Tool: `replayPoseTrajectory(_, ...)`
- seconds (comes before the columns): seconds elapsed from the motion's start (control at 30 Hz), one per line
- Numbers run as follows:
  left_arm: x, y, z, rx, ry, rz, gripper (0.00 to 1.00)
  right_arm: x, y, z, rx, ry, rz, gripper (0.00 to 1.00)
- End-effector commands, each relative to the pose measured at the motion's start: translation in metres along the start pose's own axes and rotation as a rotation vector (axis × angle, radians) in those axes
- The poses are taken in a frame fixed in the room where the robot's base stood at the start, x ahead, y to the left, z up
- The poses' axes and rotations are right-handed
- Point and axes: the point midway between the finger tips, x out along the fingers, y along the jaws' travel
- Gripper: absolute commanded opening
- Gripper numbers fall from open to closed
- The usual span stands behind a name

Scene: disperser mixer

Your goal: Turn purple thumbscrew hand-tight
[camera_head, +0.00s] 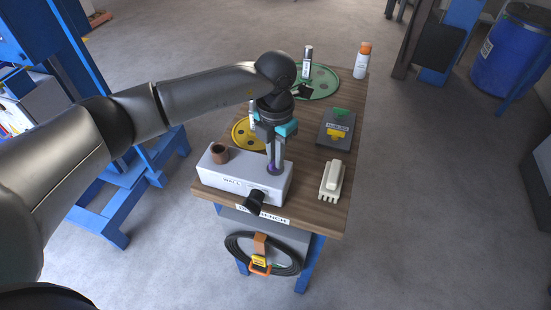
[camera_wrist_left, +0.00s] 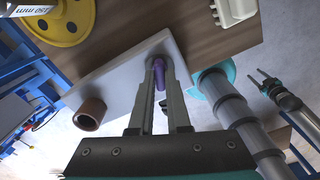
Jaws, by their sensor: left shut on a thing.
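The purple thumbscrew (camera_head: 272,168) stands on the top of a white box (camera_head: 230,183) on the wooden bench. It also shows in the left wrist view (camera_wrist_left: 158,75), between the fingers. My left gripper (camera_head: 273,163) reaches down from above and is shut on the thumbscrew. In the left wrist view the gripper (camera_wrist_left: 159,80) has its two grey fingers on either side of the purple shaft. The fingers hide part of the screw, and its thread is not visible. My right gripper is not seen in the head view.
A brown cup-like piece (camera_head: 219,153) sits on the white box, and a black knob (camera_head: 255,201) sticks out in front.

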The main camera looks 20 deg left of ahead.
Motion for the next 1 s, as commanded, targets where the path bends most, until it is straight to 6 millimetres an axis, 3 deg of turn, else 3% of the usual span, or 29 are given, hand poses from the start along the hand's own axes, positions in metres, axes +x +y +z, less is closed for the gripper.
replayPoseTrajectory(0.5,-0.001,0.001,0.001,0.320,-0.004,0.002,0.00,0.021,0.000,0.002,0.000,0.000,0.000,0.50)
replayPoseTrajectory(1.0,-0.002,0.000,0.001,0.368,-0.004,0.001,0.00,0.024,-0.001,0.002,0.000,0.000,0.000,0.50)
